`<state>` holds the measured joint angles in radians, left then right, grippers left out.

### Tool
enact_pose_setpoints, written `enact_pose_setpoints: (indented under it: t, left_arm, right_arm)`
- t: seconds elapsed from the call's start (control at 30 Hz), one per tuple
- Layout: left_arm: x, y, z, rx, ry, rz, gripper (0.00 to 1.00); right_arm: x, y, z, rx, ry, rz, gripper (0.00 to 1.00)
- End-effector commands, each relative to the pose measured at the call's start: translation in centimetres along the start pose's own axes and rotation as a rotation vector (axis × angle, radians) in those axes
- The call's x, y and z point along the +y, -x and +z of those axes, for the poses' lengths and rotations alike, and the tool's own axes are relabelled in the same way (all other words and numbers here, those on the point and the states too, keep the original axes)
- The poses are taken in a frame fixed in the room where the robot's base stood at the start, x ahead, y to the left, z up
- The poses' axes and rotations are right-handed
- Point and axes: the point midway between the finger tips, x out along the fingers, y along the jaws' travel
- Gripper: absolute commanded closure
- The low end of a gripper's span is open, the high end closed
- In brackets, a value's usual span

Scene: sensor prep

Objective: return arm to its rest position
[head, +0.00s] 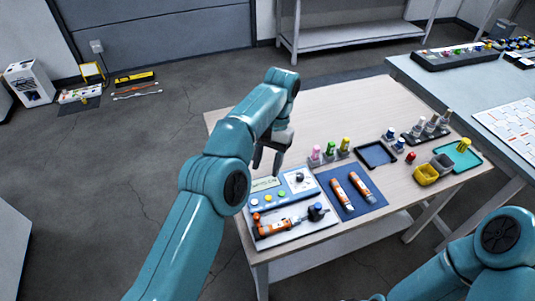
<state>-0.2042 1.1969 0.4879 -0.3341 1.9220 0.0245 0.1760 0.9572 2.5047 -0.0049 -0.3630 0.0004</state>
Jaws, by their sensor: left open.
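My left arm (178,235) comes in from the lower left and bends over the left part of the wooden table. My left gripper (268,160) points down above the table's left side, behind the blue and white tray (297,180). Its fingers are apart, and I see nothing between them. My right arm (490,255) shows only as teal links in the lower right corner. My right gripper is outside the picture.
On the table, a blue mat (341,205) holds two orange-and-white tubes. The table's far left surface (310,110) is clear.

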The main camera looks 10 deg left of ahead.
Motion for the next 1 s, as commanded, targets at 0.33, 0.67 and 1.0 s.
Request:
enact_pose_setpoints:
  t: [0.33, 0.67, 1.0]
  left_arm:
    - [0.0, 1.0, 0.1, 0.0, 0.001, 0.0, 0.52]
    - [0.0, 1.0, 0.1, 0.0, 0.001, 0.001, 0.52]
    - [0.0, 5.2, 1.8, 0.0, 0.001, 0.001, 0.52]
  right_arm:
    - [-0.3, 0.9, 0.0, 0.0, 0.0, 0.0, 0.57]
    - [-0.3, 0.9, 0.0, 0.0, 0.0, 0.0, 0.57]
    - [-1.9, 5.2, 0.1, 0.0, 0.0, 0.0, 0.57]
